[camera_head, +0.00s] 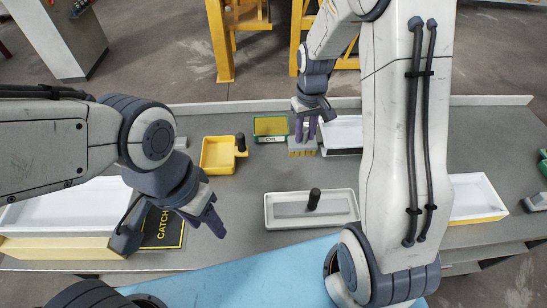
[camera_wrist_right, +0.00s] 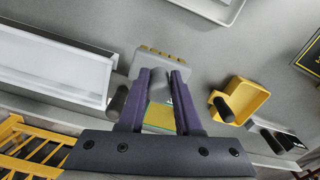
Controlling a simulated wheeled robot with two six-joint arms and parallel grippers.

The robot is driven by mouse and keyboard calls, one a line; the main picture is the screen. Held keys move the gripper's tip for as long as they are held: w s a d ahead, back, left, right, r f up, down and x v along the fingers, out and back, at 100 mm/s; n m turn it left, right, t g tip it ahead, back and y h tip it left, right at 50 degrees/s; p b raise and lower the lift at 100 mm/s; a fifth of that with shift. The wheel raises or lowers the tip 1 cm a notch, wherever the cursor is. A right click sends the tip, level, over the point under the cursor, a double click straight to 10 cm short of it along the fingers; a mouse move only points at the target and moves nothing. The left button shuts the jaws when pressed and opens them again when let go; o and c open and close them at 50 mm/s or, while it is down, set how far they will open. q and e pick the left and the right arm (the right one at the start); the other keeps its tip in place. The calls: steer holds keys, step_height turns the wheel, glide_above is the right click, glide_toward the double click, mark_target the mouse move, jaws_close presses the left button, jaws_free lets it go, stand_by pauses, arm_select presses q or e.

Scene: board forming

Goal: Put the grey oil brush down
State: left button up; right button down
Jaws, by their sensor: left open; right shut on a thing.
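The grey oil brush (camera_head: 302,146), with yellow bristles, is held in my right gripper (camera_head: 309,124). It sits over the back part of the table, between the oil container (camera_head: 271,127) and a white tray (camera_head: 343,136). In the right wrist view, the brush's grey block (camera_wrist_right: 165,68) spans the fingertips of my right gripper (camera_wrist_right: 163,84), which is shut on it. I cannot tell whether the brush touches the table. The yellow and green oil container (camera_wrist_right: 159,116) shows between the fingers there. My left gripper (camera_head: 207,218) is open and empty, over the front left.
A yellow pan with a dark handle (camera_head: 217,155) stands left of the oil container. A grey-white tray (camera_head: 283,207) with a black-handled tool lies in front. A black "CATCH" mat (camera_head: 165,228) lies at left. Bare grey table (camera_head: 262,172) lies between.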

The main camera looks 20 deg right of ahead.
steer(key=a+f+p, duration=0.1)
steer(key=a+f, duration=0.1)
steer(key=w+a+f+p, duration=0.1)
steer(key=a+f, duration=0.2)
steer(key=w+a+f+p, duration=0.1)
steer(key=a+f, duration=0.2)
steer(key=shift+a+f, duration=0.1)
steer(key=shift+f+p, duration=0.25)
steer(key=shift+p, duration=0.05)
steer(key=shift+f, duration=0.15)
steer(key=shift+f, duration=0.1)
steer(key=c, duration=0.6)
jaws_free()
